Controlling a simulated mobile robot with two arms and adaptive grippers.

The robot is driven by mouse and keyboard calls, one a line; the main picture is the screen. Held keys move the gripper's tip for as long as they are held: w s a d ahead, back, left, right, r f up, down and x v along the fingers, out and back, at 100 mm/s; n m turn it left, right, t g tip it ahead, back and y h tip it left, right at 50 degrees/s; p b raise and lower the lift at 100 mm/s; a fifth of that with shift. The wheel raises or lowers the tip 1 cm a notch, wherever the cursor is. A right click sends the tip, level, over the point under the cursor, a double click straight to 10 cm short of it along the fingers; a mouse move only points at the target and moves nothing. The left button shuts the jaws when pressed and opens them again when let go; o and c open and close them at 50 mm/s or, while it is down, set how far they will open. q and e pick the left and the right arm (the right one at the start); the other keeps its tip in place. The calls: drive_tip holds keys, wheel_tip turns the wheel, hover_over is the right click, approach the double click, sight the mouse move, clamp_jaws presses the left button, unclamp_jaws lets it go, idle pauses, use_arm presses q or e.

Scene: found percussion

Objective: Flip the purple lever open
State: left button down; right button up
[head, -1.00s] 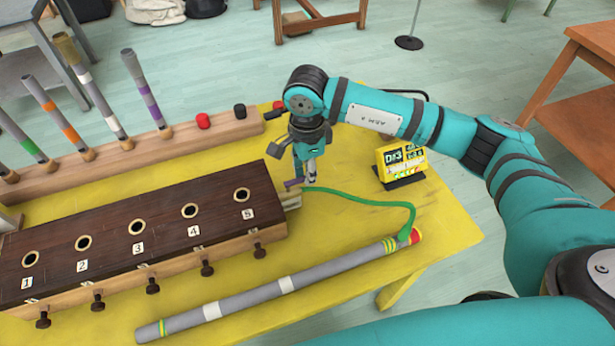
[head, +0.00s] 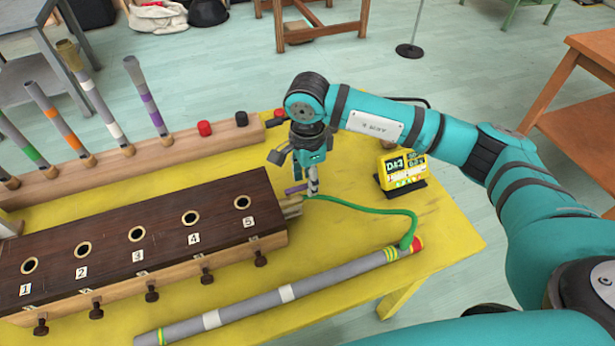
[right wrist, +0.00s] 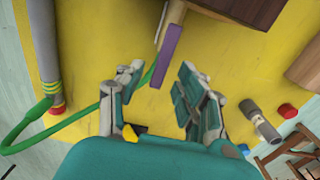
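The purple lever (head: 295,189) sticks out at the right end of the dark wooden box (head: 130,235), by its pale wooden outlet. In the right wrist view the lever (right wrist: 167,57) is a flat purple bar, tilted, at the upper middle. My right gripper (head: 301,182) is over the lever at the box end. In the right wrist view its fingers (right wrist: 158,82) are apart, with the lever's near end between them in the picture. I cannot tell whether they touch it. The gripper partly hides the lever in the head view. My left gripper is not in view.
A green hose (head: 375,208) runs from the box end to a grey tube (head: 250,303) along the front. A yellow display (head: 403,170) stands right of the gripper. Behind the box, a wooden rail (head: 130,163) holds upright tubes. The yellow table (head: 445,235) is bare at right.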

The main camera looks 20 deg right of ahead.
wheel_tip(320, 180, up, 12)
idle(0.4)
idle(0.4)
